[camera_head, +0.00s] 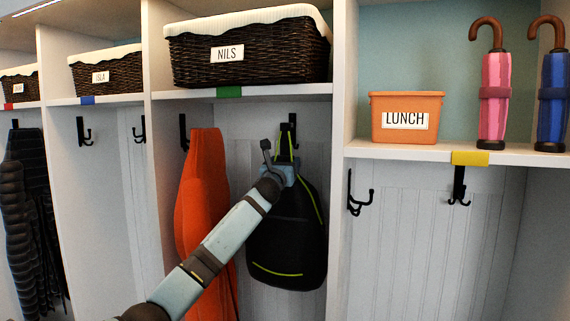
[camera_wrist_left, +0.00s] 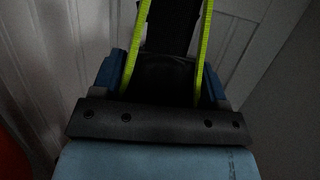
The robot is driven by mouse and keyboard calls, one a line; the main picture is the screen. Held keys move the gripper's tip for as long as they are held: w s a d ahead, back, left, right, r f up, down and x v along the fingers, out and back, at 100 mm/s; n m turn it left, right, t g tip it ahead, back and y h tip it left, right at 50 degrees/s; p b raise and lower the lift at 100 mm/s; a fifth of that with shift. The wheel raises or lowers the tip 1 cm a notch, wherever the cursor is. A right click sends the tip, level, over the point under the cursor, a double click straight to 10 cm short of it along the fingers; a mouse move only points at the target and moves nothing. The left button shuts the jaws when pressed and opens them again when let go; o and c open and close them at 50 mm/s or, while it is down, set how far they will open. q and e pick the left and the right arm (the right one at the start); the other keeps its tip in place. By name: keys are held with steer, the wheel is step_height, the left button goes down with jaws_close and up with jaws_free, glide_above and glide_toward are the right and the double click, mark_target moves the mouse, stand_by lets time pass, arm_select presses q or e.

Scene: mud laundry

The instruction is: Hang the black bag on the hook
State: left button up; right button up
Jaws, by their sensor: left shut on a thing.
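The black bag (camera_head: 287,240) with lime-green trim is upright below the hook (camera_head: 292,122) in the middle cubby, under the NILS basket. Its green-edged top strap (camera_head: 284,145) reaches up to the hook's level; I cannot tell whether it is around the hook or in front of it. My left gripper (camera_head: 284,172) is shut on the bag near its top. In the left wrist view the gripper (camera_wrist_left: 165,85) has the bag's dark top (camera_wrist_left: 160,72) between its fingers, with two green strap edges rising above. My right gripper is not in view.
An orange garment (camera_head: 202,205) hangs close to the left of my arm. A divider wall stands right of the bag. Empty hooks (camera_head: 358,195) are in the right cubby. The NILS basket (camera_head: 248,50) and an orange LUNCH bin (camera_head: 406,117) sit on shelves above.

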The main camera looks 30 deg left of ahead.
arm_select(q)
steer(key=shift+f, duration=0.15)
stand_by(0.5)
steer(key=shift+f, duration=0.3)
steer(key=o, duration=1.3)
steer(key=shift+f, duration=0.1)
steer(key=shift+c, duration=0.2)
steer(key=shift+s, duration=0.1)
steer(key=s+d+p, duration=0.1)
steer(key=s+d, duration=0.2)
steer(key=s, duration=0.9)
steer(key=shift+s+f, duration=0.3)
steer(key=shift+f, duration=0.15)
